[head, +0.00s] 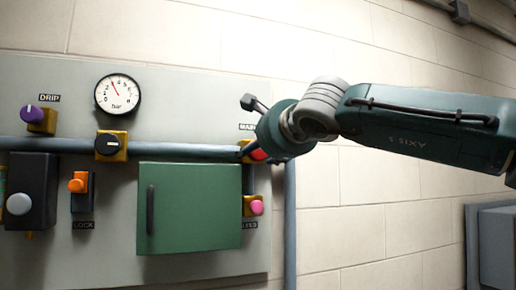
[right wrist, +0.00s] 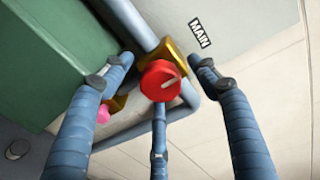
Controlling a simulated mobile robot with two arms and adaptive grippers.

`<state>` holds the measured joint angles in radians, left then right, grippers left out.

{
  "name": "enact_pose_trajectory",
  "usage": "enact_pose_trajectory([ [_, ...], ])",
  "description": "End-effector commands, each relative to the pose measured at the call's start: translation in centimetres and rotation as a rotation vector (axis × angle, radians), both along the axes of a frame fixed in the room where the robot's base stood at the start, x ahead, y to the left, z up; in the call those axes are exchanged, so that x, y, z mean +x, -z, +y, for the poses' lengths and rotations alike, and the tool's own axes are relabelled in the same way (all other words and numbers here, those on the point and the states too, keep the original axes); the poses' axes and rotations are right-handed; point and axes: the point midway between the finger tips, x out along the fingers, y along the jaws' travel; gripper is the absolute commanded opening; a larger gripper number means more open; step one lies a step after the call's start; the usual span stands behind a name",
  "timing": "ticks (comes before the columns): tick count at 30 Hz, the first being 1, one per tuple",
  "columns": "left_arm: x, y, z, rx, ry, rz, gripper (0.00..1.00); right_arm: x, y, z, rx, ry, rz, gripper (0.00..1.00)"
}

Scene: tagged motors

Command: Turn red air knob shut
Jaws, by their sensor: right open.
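The red air knob (right wrist: 162,81) sits on a brass valve block (right wrist: 178,60) on the pipe, beside the MAIN label (right wrist: 199,33). A pale pointer line shows on its face. My right gripper (right wrist: 163,68) is open, with one finger on each side of the knob and apparent gaps between fingers and knob. A third finger lies below it in the right wrist view; I cannot tell if it touches. My left gripper is not in view.
A green cabinet door (head: 190,208) with a dark handle is left of the knob. A pink knob (head: 256,207) is just below. A gauge (head: 117,95), black knob (head: 108,142), purple knob (head: 32,114) and orange knob (head: 77,184) are further left.

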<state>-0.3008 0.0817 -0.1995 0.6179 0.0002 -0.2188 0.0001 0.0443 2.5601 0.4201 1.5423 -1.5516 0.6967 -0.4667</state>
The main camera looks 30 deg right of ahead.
Motion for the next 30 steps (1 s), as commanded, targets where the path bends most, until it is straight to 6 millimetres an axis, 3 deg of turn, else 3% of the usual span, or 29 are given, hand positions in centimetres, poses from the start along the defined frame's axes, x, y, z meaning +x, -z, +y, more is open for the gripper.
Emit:
enact_pose_trajectory([
  [18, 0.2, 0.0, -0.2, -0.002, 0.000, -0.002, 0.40, -10.3, -1.2, 2.7, -0.003, -0.002, -0.005, 0.60],
  [30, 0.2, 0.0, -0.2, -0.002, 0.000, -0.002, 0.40, -11.4, -1.3, 3.0, -0.003, -0.002, -0.003, 0.60],
])
